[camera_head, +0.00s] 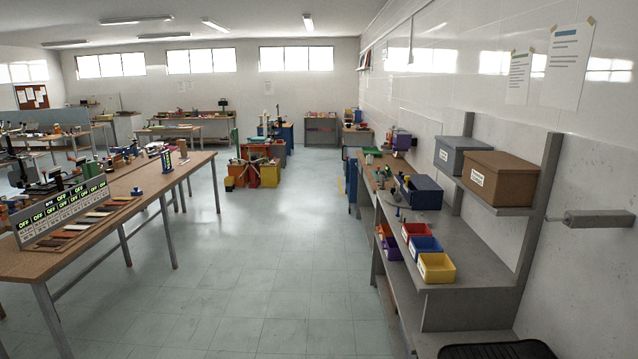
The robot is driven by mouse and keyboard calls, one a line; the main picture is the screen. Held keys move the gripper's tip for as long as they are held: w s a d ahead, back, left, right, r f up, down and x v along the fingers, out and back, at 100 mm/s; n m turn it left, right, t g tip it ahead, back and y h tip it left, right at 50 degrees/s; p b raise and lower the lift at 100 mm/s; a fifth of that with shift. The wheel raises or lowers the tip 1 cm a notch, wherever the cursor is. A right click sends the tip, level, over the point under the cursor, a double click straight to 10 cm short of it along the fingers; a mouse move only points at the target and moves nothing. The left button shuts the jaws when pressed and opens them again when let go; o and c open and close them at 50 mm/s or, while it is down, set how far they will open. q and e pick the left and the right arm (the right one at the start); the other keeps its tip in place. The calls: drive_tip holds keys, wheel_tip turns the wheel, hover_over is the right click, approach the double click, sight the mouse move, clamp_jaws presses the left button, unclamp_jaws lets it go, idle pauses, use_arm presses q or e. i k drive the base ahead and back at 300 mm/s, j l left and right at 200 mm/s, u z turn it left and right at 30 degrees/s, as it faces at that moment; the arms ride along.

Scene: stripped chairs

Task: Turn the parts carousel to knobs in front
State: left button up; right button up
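A low cluster of red, yellow, orange and green bins (256,168) stands on the floor down the aisle, near the picture's middle. It may be the parts carousel. It is too small to tell whether any knobs are in it or which side faces me. Neither of my grippers shows in the head view.
A long wooden table (95,232) with a panel of green "OFF" displays (64,208) runs along the left. A grey workbench (480,264) with small coloured bins (436,267) and a shelf with boxes (498,180) lines the right wall. The tiled floor (270,270) between them is clear.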

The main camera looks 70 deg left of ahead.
sight(407, 195)
drive_tip(key=u, duration=1.9)
drive_tip(key=i+u, duration=0.4)
drive_tip(key=i, duration=1.95)
drive_tip(key=j, duration=0.1)
